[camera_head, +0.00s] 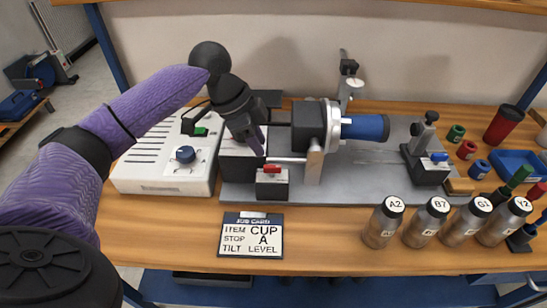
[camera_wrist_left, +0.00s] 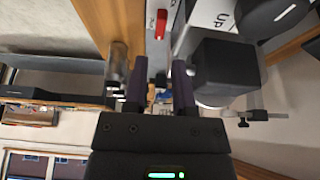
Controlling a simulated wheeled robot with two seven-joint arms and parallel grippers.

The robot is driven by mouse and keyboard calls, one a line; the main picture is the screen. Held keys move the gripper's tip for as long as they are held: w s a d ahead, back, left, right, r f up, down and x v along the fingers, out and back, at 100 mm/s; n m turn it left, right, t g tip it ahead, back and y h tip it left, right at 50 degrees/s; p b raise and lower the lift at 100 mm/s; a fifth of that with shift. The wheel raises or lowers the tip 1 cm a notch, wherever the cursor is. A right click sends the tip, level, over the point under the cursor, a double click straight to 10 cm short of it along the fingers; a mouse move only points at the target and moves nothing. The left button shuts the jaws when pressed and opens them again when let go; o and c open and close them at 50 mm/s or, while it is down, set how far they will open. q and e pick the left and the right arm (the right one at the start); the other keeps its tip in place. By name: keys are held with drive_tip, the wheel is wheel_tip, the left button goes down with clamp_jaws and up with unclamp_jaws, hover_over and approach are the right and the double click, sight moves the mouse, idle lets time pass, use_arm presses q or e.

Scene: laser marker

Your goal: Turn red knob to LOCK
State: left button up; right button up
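In the left wrist view the red knob (camera_wrist_left: 161,24) shows beyond the fingertips, near the top. My left gripper (camera_head: 257,143) is just behind and above the knob, pointing down, apart from it as far as I can tell. In the left wrist view its two purple fingers (camera_wrist_left: 160,72) are spread with nothing between them. No LOCK marking is readable. My right gripper is not in view.
A white control box (camera_head: 160,165) with a blue knob (camera_head: 185,154) stands left. The blue-ended cylinder (camera_head: 365,127) lies in the fixture to the right. A job card (camera_head: 251,236) lies in front. Several labelled bottles (camera_head: 432,222) stand front right.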

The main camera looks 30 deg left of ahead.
sight(273, 166)
use_arm(q)
drive_tip(key=b+x, duration=0.1)
drive_tip(key=x, duration=0.5)
drive_tip(key=shift+a+f+b, duration=0.1)
drive_tip(key=shift+b, duration=0.25)
drive_tip(key=shift+f, duration=0.25)
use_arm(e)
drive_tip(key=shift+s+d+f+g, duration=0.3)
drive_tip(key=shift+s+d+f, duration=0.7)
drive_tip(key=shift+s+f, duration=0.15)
